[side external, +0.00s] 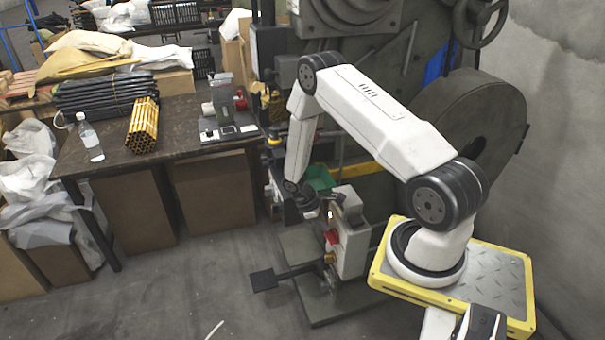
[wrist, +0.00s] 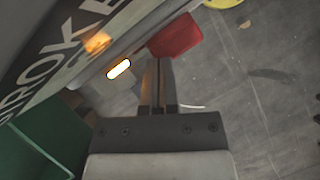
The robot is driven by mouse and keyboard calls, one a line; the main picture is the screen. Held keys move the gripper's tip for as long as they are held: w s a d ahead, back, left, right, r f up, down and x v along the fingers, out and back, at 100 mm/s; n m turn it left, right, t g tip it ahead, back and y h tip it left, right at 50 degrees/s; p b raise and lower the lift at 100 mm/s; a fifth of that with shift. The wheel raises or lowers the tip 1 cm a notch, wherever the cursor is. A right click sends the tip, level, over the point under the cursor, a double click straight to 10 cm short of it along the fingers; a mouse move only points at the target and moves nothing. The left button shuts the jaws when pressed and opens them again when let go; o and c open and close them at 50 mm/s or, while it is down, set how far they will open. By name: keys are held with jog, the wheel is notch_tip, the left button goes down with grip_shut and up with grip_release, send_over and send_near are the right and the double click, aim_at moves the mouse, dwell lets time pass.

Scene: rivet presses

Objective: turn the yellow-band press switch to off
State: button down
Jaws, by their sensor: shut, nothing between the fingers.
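A small grey press (side external: 352,243) stands in front of my arm in the side view, with a red switch part (side external: 332,237) on its face. I cannot make out a yellow band on it. In the wrist view the red part (wrist: 175,37) lies just beyond my gripper (wrist: 158,85), whose fingers are together and empty. A small gap seems to show between fingertips and red part; contact is unclear. A lit lamp (wrist: 119,68) glows on the press face to the left. The switch's setting cannot be read.
A green bin (side external: 320,177) sits behind the press and also shows in the wrist view (wrist: 30,150). A foot pedal (side external: 263,280) sticks out on the floor. A bench (side external: 85,150) with a bottle and tube bundles is at left. Open floor lies in front.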

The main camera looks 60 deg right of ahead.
jog(key=shift+f, duration=0.25)
jog(key=shift+s+f, duration=0.1)
jog(key=shift+f, duration=1.4)
jog(key=shift+s+f, duration=0.1)
jog(key=shift+f, duration=0.55)
jog(key=w+a, duration=0.1)
jog(key=w, duration=0.1)
jog(key=w+a, duration=0.2)
jog(key=shift+a+r, duration=0.3)
jog(key=shift+r, duration=0.1)
dwell(0.5)
